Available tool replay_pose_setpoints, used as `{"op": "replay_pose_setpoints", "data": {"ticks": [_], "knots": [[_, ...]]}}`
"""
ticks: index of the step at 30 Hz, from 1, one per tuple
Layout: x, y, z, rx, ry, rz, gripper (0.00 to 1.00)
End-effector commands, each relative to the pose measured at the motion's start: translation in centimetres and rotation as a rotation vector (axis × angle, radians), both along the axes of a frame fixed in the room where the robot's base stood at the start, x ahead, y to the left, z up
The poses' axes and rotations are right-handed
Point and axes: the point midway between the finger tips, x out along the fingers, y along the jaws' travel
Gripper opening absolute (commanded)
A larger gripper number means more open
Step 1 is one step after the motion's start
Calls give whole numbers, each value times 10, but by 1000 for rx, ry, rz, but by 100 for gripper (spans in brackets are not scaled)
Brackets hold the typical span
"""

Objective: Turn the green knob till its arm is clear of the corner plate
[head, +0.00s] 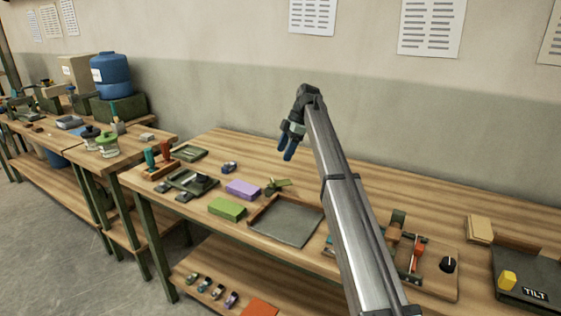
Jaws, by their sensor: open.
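A small olive-green fitting (278,184) with a lever-like arm stands on the bench behind the left back corner of a shallow grey tray (287,222). It looks like the green knob, but it is too small to make out its parts. I cannot tell the corner plate apart, or whether the arm lies over it. My gripper (285,153) is open and empty, with dark blue fingers pointing down. It hangs in the air above the back of the bench, apart from the fitting, which shows just below it in the picture.
A purple block (243,189) and a green block (227,208) lie left of the tray. A wooden board with a black dial (448,264) is at right, partly behind my arm. The back of the bench is mostly clear.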

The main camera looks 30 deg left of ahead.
Motion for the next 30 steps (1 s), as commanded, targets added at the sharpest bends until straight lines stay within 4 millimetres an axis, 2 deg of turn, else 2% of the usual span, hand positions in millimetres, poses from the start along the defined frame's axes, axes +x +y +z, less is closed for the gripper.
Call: {"op": "replay_pose_setpoints", "data": {"ticks": [3,7,24,27,30], "knots": [[4,-3,12,1,-1,1,70],[5,-4,18,1,-1,1,70],[5,-5,19,0,0,1,70],[-3,2,16,10,-3,7,70],[-27,23,9,40,-11,24,70]]}}
